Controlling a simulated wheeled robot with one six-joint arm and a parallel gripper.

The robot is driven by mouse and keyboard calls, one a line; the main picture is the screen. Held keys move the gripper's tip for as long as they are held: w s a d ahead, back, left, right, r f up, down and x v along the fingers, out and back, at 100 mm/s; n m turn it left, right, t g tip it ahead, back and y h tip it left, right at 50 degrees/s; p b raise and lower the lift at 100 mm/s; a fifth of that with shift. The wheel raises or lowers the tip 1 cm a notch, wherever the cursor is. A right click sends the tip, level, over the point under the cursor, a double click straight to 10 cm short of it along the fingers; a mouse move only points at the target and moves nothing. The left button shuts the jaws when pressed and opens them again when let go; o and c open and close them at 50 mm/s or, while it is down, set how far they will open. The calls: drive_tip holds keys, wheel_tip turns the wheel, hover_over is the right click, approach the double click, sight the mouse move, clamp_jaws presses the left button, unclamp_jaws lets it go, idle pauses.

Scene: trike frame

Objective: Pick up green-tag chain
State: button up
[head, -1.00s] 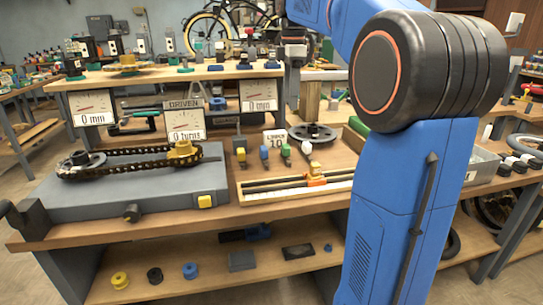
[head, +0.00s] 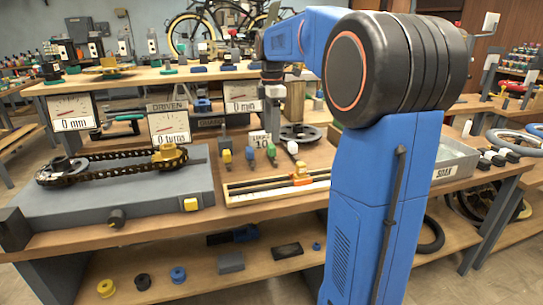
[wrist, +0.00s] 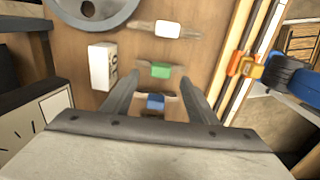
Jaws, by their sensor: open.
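The green-tag chain (head: 271,152) lies on the bench between a blue-tag chain (head: 250,153) and a white-tag chain (head: 292,148). In the wrist view its green tag (wrist: 160,71) is near the middle, with thin dark links blurred beside it. My gripper (wrist: 157,78) is open and empty. Its fingers point down at the bench, the green tag showing between and just beyond the tips and the blue tag (wrist: 155,101) between the fingers. I cannot tell the exact height. In the head view my gripper (head: 272,112) hangs above the chains, its tips hard to make out.
A white links card (wrist: 102,65) stands left of the green tag. A dark wheel (wrist: 95,10) lies beyond it. A framed rail with an orange slider (head: 301,175) is in front of the chains. A yellow-tag chain (head: 227,156) lies left.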

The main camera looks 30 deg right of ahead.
sight(272, 146)
drive_tip(key=shift+s+f, duration=0.1)
drive_tip(key=shift+f, duration=2.75)
drive_tip(key=c, duration=1.2)
